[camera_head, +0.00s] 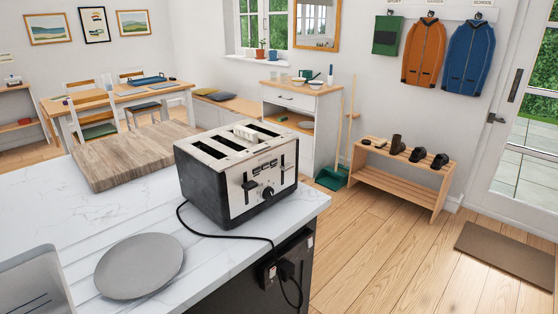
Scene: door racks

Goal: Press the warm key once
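A black and silver toaster (225,193) stands on the white marble counter (210,262), near its right edge. Its silver front panel (243,203) faces toward the right front and carries a dark lever, a round black knob (268,193) and a row of small dark keys (265,168). The key labels are too small to read, so I cannot tell which one is the warm key. Several slots show on top, with a small pale piece (245,132) between them. Neither of my grippers is in view.
A black cord runs from the toaster over the counter edge to a socket (285,270) on the counter's side. A grey plate (139,265) lies in front of the toaster. A wooden board (125,160) lies behind it to the left. The counter between plate and toaster is mostly clear.

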